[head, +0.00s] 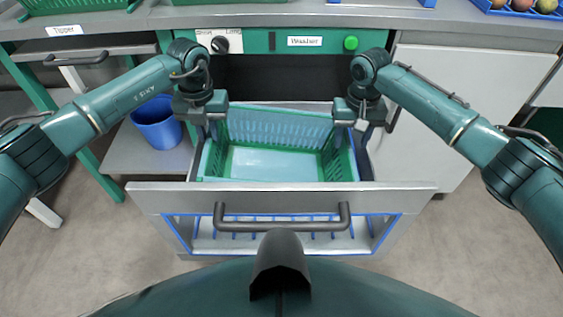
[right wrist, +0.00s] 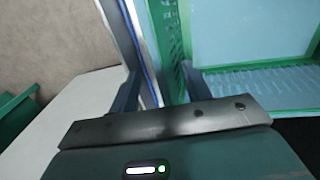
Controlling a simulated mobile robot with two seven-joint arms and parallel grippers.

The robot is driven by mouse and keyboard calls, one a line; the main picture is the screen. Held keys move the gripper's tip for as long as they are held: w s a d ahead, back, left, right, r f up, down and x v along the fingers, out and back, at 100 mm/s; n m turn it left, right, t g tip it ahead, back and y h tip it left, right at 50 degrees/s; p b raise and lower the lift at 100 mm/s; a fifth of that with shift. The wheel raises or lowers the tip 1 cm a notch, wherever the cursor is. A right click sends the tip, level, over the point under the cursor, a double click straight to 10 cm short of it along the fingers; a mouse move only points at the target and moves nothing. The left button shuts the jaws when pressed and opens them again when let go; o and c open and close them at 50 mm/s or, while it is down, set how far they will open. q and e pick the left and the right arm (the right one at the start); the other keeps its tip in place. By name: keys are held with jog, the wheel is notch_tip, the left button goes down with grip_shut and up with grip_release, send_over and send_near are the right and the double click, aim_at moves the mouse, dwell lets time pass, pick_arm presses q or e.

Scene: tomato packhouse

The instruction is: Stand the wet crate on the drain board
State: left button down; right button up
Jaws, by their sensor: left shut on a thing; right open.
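A green crate (head: 341,163) with slotted walls and a pale blue, shiny floor sits inside the pulled-out washer drawer (head: 160,198). My left gripper (head: 212,124) is shut on the crate's left wall near the rim. My right gripper (head: 361,122) is at the right wall, open. In the right wrist view, its fingers (right wrist: 162,88) are apart, with the crate's green wall (right wrist: 166,45) and the drawer's blue-edged side showing between them. I cannot pick out the drain board with certainty.
The drawer's front has a grey bar handle (head: 282,224); a blue-framed slatted rack (head: 300,237) shows below it. A blue bucket (head: 157,124) stands on a low shelf at left. The washer panel (head: 272,42) and grey counter (head: 290,17) are behind. Another green crate (head: 75,4) is at upper left.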

pick_arm(q)
notch_tip(320, 180, up, 4)
jog(key=p, duration=0.3)
jog(key=shift+f, duration=0.15)
pick_arm(e)
notch_tip(320, 180, up, 12)
jog(key=shift+f, duration=0.2)
